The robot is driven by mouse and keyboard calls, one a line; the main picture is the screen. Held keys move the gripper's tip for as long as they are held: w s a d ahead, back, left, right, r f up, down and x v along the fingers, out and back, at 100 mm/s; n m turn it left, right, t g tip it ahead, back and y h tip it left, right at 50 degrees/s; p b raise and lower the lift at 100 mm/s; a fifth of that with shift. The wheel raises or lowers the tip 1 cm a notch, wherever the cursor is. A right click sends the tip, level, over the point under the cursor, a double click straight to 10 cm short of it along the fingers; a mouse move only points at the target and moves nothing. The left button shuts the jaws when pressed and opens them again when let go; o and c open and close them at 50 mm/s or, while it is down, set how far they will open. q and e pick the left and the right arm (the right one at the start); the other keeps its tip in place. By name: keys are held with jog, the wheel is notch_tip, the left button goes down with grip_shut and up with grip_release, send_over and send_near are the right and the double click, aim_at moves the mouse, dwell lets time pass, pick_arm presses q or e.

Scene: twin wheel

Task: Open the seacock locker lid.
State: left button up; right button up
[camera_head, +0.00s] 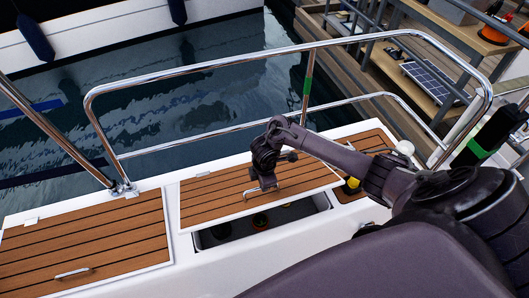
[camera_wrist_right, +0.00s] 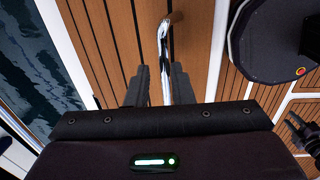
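The locker lid (camera_head: 215,199) is a teak-slatted panel with a white edge. It is raised and tilted, and its near edge stands clear of the opening. My right gripper (camera_head: 262,176) is at the lid's metal handle (camera_head: 262,189). In the right wrist view the handle (camera_wrist_right: 164,45) runs between my narrowly spaced right fingers (camera_wrist_right: 160,88), which look closed around it. A dark shape low at the right wrist view's right edge looks like my left gripper (camera_wrist_right: 301,130).
A second slatted lid (camera_head: 85,240) with its own handle (camera_head: 72,273) lies flat at left. A steel rail (camera_head: 200,66) runs behind the lids, with water beyond. A yellow item (camera_head: 352,183) sits right of the lid. A dock with a solar panel (camera_head: 436,82) is at upper right.

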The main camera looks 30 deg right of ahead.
jog(key=shift+o, duration=1.1)
jog(key=shift+w+f, duration=0.1)
jog(key=shift+w, duration=0.2)
jog(key=shift+o, duration=0.2)
jog(key=shift+w+d+f, duration=0.1)
jog(key=shift+f, duration=0.05)
jog(key=shift+s, duration=0.2)
jog(key=r, duration=0.5)
jog(key=r+p, duration=0.1)
jog(key=r, duration=0.2)
jog(key=shift+s, duration=0.3)
